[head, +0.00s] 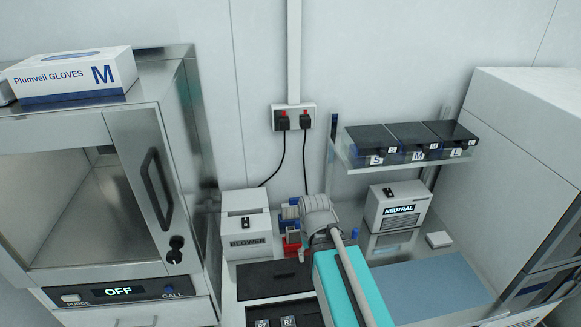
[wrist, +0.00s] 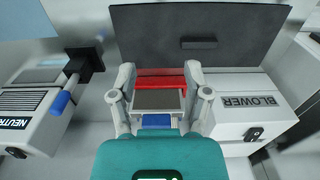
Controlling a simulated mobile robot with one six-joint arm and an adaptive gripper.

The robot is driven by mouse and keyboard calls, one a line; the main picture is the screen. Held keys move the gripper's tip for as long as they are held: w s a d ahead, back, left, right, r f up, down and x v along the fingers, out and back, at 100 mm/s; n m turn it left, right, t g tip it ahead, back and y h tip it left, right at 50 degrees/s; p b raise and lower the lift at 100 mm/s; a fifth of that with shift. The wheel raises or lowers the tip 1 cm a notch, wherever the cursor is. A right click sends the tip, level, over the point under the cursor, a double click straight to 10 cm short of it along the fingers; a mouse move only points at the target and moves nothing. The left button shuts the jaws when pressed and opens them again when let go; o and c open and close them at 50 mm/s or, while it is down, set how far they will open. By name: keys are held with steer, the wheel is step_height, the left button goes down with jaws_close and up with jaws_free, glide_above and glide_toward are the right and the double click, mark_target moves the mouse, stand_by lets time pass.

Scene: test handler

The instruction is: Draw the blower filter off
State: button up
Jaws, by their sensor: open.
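The blower (head: 246,240), a white box with a dark label and a small black switch, stands left of centre in the head view. In the wrist view the blower (wrist: 245,105) appears upside down at the right. My gripper (wrist: 160,82) is open, its two fingers apart, with a red bar (wrist: 160,83), a grey plate and a blue piece showing between them. I cannot tell whether they touch it. Red and blue parts (head: 291,232) also show beside the blower in the head view, partly behind my arm. I cannot tell which part is the blower filter.
A dark-lidded box (head: 274,280) stands in front of the blower; its lid (wrist: 200,35) fills the top of the wrist view. The neutral unit (head: 398,207) is right of my arm, under a shelf of black bins (head: 412,138). A blue-grey mat (head: 430,290) lies clear at right.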

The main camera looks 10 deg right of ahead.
steer(key=shift+w+d, duration=0.2)
steer(key=shift+d, duration=0.2)
steer(key=shift+w+r, duration=0.1)
step_height(320, 180, up, 8)
steer(key=r+n+p, duration=0.1)
steer(key=n+p, duration=0.8)
steer(key=n, duration=0.9)
glide_above(297, 198)
steer(key=shift+w+f, duration=0.1)
steer(key=shift+f, duration=0.15)
steer(key=shift+f+b, duration=0.15)
steer(key=shift+b, duration=0.2)
step_height(297, 198, down, 14)
steer(key=b, duration=1.3)
steer(key=shift+r, duration=0.25)
